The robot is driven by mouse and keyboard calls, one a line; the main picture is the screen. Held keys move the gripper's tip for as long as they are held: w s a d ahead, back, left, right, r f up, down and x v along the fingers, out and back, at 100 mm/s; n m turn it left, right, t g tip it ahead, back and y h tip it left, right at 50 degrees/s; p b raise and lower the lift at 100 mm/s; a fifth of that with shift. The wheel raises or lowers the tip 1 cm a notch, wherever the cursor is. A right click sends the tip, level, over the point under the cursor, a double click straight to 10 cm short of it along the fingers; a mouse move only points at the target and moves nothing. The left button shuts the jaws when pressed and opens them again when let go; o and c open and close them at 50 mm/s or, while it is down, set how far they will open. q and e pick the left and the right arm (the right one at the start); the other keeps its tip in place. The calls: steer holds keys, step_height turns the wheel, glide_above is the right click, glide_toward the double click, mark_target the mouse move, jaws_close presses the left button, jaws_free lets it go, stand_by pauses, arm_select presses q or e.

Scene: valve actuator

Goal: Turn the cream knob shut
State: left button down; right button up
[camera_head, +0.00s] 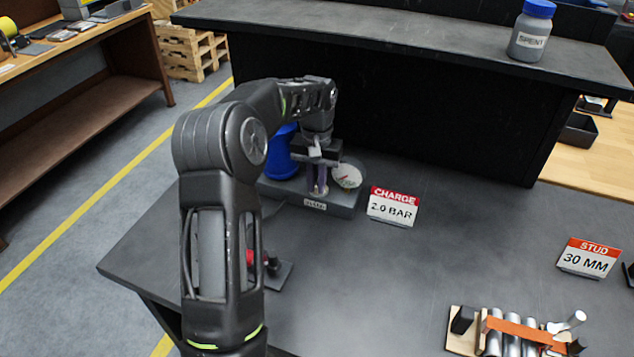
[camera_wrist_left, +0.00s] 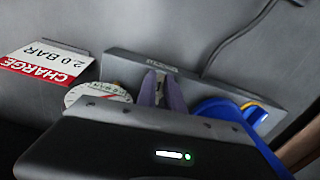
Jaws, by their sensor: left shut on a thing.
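My left gripper (camera_head: 318,188) reaches down over the grey base (camera_head: 342,211) of the valve unit. Its two purple-grey fingers also show in the left wrist view (camera_wrist_left: 161,88), a small gap apart. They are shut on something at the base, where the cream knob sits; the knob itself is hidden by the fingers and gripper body. A round white dial gauge (camera_head: 347,176) stands just right of the fingers. A blue body (camera_head: 279,158) stands on the base to their left. My right gripper is not in view.
A sign reading CHARGE 2.0 BAR (camera_head: 393,207) stands right of the base. A STUD 30 MM sign (camera_head: 588,258) and a wooden block with metal cylinders (camera_head: 512,335) lie farther right. A raised dark shelf (camera_head: 400,35) runs behind. The table's middle is clear.

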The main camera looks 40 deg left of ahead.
mark_target(316, 186)
arm_select(q)
steer(key=shift+a+m, duration=0.1)
steer(key=shift+m, duration=0.5)
steer(key=c, duration=1.5)
jaws_free()
steer(key=shift+o, duration=0.2)
steer(key=shift+r+b, duration=0.6)
steer(key=shift+r, duration=3.3)
